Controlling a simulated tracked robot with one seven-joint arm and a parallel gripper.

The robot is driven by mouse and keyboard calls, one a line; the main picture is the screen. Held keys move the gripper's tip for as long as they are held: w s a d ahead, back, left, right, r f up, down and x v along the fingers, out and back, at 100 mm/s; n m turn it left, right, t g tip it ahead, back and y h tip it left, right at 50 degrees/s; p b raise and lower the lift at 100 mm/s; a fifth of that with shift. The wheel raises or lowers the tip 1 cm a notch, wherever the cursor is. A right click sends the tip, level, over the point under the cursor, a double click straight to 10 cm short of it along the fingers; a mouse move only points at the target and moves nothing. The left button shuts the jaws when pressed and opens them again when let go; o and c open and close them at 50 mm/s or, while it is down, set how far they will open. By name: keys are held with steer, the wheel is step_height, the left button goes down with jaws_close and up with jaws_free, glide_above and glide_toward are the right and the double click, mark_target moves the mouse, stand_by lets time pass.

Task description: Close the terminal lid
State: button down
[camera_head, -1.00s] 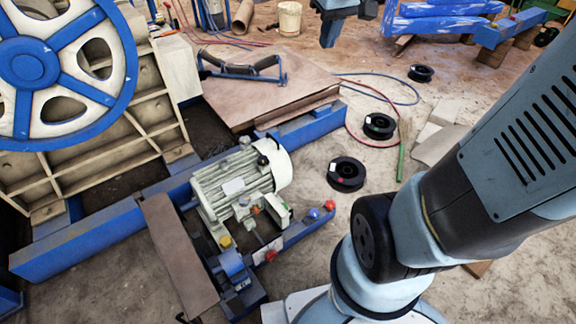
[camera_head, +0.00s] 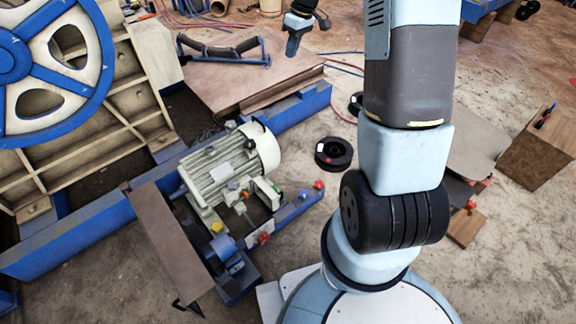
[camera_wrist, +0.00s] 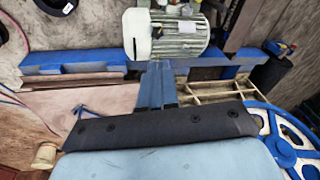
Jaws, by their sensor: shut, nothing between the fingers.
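The motor (camera_head: 215,170) is pale grey-green and ribbed, on a blue frame. Its small terminal box (camera_head: 250,210) is on the near side, with coloured parts around it. A pale plate that looks like the terminal lid (camera_head: 267,191) stands tilted at the box's right edge, seemingly open; its hinge is too small to make out. My gripper (camera_head: 292,52) is at the back, well beyond the motor and apart from it. In the wrist view, its fingers (camera_wrist: 157,68) are together and empty, with the motor (camera_wrist: 178,44) beyond them; the lid is not clear there.
The blue-and-white flywheel (camera_head: 50,60) and ribbed crusher body stand left. A brown plate (camera_head: 168,240) lies left of the motor. A black spool (camera_head: 333,154) lies on the floor right of it. A roller frame (camera_head: 222,50) rests on boards behind.

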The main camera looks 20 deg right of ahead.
steer(key=w+d+f+n+g+y, duration=0.1)
steer(key=w+d+f+n+y, duration=0.1)
steer(key=f, duration=2)
steer(key=w+d+f+n+g+y, duration=0.1)
steer(key=w+d+f+n, duration=0.1)
steer(key=f, duration=2)
steer(key=s+f+n+y, duration=0.1)
steer(key=s+f, duration=0.4)
steer(key=f, duration=0.8)
steer(key=s+a+f, duration=0.5)
steer(key=a+f, duration=0.3)
steer(key=shift+a+g, duration=0.2)
steer(key=shift+g, duration=0.1)
